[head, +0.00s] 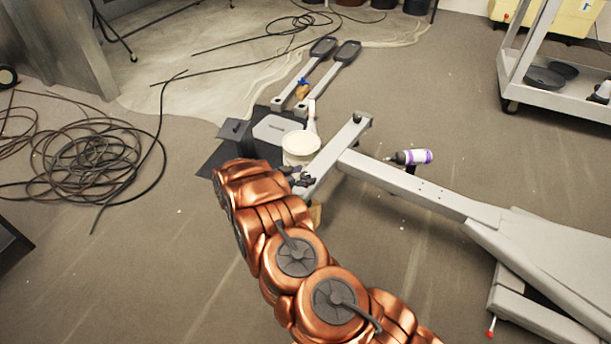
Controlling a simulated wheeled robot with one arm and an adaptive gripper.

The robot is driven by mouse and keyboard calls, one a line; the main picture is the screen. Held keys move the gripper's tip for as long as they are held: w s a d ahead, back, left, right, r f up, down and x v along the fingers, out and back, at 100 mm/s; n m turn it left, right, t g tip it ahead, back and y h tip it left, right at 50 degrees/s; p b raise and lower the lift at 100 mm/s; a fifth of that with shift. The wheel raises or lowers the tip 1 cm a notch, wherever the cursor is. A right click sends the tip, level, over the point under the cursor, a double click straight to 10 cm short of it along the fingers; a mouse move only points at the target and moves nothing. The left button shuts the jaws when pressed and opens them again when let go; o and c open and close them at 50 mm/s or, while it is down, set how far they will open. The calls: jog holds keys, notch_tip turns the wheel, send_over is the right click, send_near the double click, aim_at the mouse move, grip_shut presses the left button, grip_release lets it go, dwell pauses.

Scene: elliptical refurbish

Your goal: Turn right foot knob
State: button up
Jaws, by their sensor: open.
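A dark round knob or cap (357,118) sits at the crossbar's upper end. My gripper (304,180) is dark and small in the head view, beside the crossbar's lower end and just below a white bucket. Its jaws are open. A foot knob at that lower end cannot be made out behind my gripper and arm. I cannot tell whether the fingers touch the frame.
The white bucket (299,148) stands close to my gripper. A purple and white bottle-like item (412,157) is beside the frame. Two pedal arms (332,70) lie behind the bucket. Coiled black cable (85,150) covers the left floor. A white cart (555,80) stands at the upper right.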

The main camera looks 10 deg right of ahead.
jog(key=v, duration=1.1)
jog(key=shift+s+a, duration=0.15)
jog(key=shift+a, duration=0.15)
